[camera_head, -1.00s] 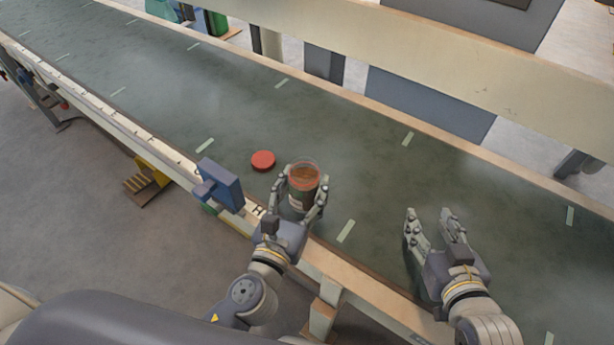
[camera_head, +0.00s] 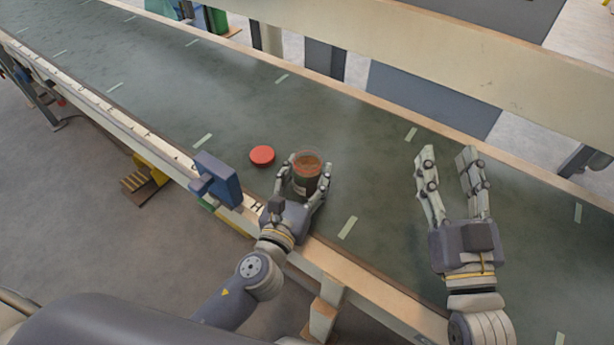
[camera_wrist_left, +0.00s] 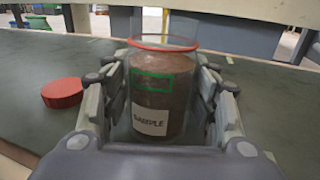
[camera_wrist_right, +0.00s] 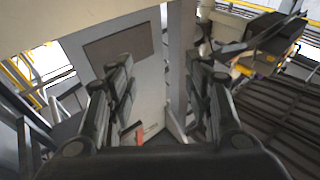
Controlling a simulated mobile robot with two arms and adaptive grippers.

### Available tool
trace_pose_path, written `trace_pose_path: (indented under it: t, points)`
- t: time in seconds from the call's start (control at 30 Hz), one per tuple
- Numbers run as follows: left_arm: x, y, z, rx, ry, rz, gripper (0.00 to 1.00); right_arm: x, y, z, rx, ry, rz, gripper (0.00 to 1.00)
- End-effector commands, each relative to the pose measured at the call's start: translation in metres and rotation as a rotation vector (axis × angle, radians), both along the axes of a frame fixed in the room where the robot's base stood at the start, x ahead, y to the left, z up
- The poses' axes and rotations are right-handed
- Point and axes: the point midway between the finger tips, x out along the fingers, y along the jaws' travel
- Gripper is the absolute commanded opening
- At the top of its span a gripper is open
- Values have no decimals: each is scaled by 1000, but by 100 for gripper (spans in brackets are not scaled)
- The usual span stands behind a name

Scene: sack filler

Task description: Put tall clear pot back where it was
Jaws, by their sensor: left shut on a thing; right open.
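The tall clear pot (camera_head: 306,172) stands upright with brown contents and no lid on it. In the left wrist view the pot (camera_wrist_left: 160,88) shows a red ring near its top, a green-framed mark and a white label reading SAMPLE. My left gripper (camera_head: 309,180) is shut on the pot, one finger on each side, over the near edge of the belt. Whether the pot's base touches the belt is hidden. A red round lid (camera_head: 262,155) lies on the belt just left of the pot. My right gripper (camera_head: 446,152) is open and empty above the belt at the right.
The dark green conveyor belt (camera_head: 380,185) has pale dashes and is mostly clear. A blue box-shaped device (camera_head: 217,180) sits on the near rail, left of my left gripper. A beige beam (camera_head: 450,60) runs along the far side.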

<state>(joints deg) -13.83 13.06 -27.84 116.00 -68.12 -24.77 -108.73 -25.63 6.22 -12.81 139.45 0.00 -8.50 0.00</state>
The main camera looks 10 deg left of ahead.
Motion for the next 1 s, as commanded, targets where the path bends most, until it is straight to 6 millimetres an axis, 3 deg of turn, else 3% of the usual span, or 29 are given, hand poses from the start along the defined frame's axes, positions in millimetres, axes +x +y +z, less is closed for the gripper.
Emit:
trace_pose_path:
  t: [0.63,0.67,0.73,1.0]
  points:
    - [0,0,-4,-1,0,0,29,-4,1,15,21,-78,3,47]
    - [0,0,-4,-1,0,0,58,-4,1,16,22,-81,4,47]
    - [0,0,-4,-1,1,0,74,-4,1,16,22,-81,3,47]
    - [0,0,-4,-1,0,0,74,-4,1,16,21,-79,4,47]
